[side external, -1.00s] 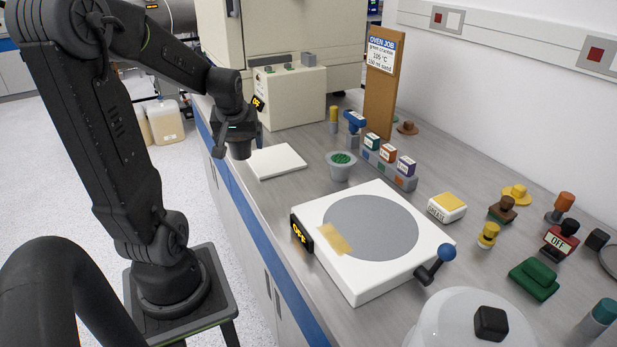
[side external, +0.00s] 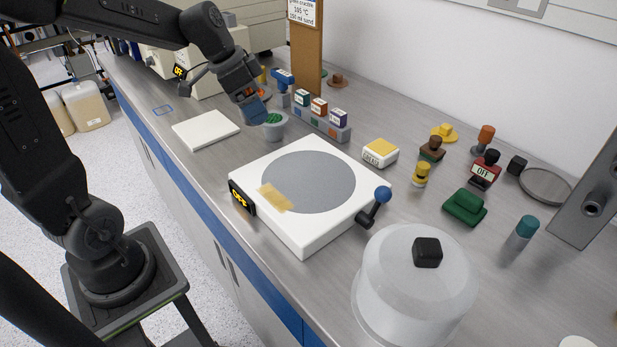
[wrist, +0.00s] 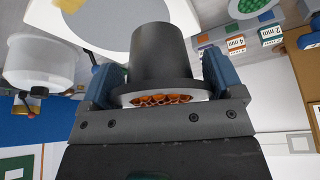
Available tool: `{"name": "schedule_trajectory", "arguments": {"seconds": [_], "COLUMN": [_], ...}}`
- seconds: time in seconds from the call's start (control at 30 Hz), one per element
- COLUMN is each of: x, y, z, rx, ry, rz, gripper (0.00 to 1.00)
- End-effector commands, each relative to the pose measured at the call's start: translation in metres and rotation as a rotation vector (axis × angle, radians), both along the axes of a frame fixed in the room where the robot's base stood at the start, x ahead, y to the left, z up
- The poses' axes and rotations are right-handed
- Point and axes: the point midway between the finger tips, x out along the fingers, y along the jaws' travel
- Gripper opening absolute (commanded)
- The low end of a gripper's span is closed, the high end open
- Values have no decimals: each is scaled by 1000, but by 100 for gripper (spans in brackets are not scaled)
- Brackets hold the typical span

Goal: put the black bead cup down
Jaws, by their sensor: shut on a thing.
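My gripper (side external: 255,105) is in the air over the bench, tilted, close to the left of the grey cup with green beads (side external: 273,127). In the wrist view my gripper (wrist: 160,80) has its two blue fingers on either side of the black bead cup (wrist: 162,52). It is shut on the cup, and orange beads (wrist: 160,99) show at its mouth. In the side view my gripper mostly hides the cup, with a bit of orange showing beside the fingers. I cannot tell the gap between cup and bench.
A white flat tile (side external: 206,129) lies left of the grey cup. A white hotplate (side external: 300,232) marked OFF stands in front. Labelled blocks (side external: 322,119) stand right of the grey cup. A clear dome (side external: 415,290) is at front right.

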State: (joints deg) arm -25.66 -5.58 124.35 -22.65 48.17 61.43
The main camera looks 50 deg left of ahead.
Motion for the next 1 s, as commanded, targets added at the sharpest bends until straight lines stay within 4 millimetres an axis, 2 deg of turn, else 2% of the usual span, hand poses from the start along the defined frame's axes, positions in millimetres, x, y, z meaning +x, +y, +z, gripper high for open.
{"name": "schedule_trajectory", "arguments": {"seconds": [0.17,0.5,0.6,0.83,1.0], "x": [9,37,44,50,49], "y": [-22,-88,-103,-115,-115], "z": [-6,-50,-60,-72,-97], "rx": [-1,0,1,0,0], "ry": [2,4,2,3,4], "rz": [-67,-65,-64,-58,-56], "gripper": [62,62,62,62,62]}}
